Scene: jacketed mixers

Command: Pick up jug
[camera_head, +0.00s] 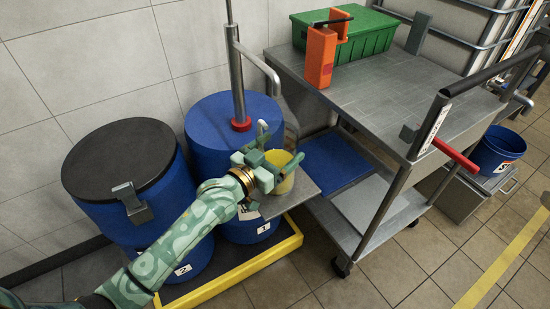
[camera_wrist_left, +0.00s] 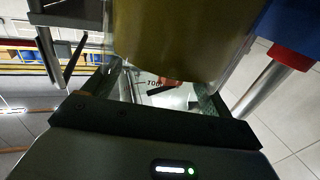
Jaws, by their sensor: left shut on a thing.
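The yellow jug (camera_head: 281,184) is in front of the blue drum marked 1 (camera_head: 216,112), over a small grey plate (camera_head: 296,199). I cannot tell whether it touches the plate. My left gripper (camera_head: 272,170) is shut on the jug, and its fingers and wrist hide part of it. In the left wrist view the jug's yellow-olive side (camera_wrist_left: 168,42) fills the top middle, close in front of the jaws. My right gripper is not in view.
A second blue drum (camera_head: 122,205) with a black lid stands at left. A metal cart (camera_head: 400,95) at right carries a green crate (camera_head: 372,36) and an orange device (camera_head: 320,58). A blue bucket (camera_head: 497,150) is at far right. Open floor lies in front.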

